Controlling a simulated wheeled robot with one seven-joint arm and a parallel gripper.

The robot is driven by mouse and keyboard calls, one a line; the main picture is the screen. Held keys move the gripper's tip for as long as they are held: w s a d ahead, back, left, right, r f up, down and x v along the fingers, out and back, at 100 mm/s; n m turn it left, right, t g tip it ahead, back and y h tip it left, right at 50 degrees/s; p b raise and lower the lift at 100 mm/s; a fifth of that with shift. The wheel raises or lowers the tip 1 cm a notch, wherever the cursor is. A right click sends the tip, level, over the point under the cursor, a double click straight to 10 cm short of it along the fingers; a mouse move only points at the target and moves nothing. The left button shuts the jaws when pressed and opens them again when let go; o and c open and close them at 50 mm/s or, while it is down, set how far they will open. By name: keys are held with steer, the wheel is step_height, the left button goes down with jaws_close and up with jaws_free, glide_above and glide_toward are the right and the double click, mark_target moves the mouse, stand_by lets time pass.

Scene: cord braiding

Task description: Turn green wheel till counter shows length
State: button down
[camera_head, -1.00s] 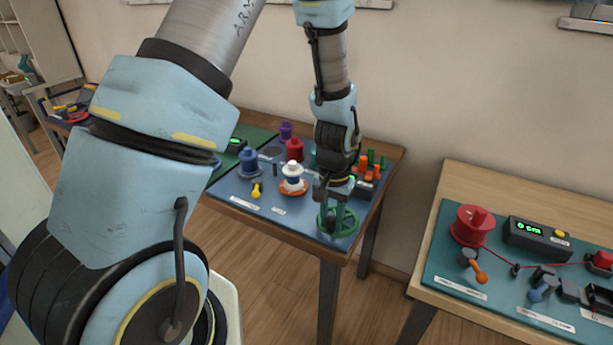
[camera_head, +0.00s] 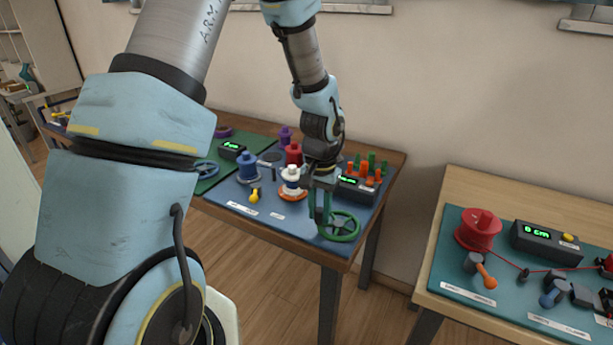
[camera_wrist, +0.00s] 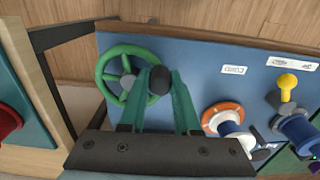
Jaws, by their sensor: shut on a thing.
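The green wheel (camera_head: 343,237) lies at the front right corner of the blue board. It also shows in the wrist view (camera_wrist: 103,72), with its rim and spokes visible. My gripper (camera_head: 321,220) is at the left side of the wheel in the head view. In the wrist view my gripper's teal fingers (camera_wrist: 158,78) are shut on the wheel's dark knob (camera_wrist: 159,81), near the rim. The black counter (camera_head: 358,190) stands behind the wheel with a lit green display, too small to read.
Orange and green pegs (camera_head: 367,169) stand behind the counter. A white spool on an orange base (camera_head: 291,185), a blue spool (camera_head: 248,168) and a yellow knob (camera_head: 254,196) are on the board to the left. A separate bench (camera_head: 440,258) stands at right across a floor gap.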

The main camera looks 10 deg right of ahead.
steer(key=shift+s+r+p, duration=0.2)
steer(key=shift+s+p, duration=0.05)
steer(key=shift+p, duration=1.6)
steer(key=shift+w+f, duration=0.2)
steer(key=shift+w, duration=0.15)
steer(key=shift+w+d, duration=0.4)
steer(key=shift+w, duration=0.3)
steer(key=c, duration=0.5)
jaws_free()
steer(key=shift+c, duration=0.2)
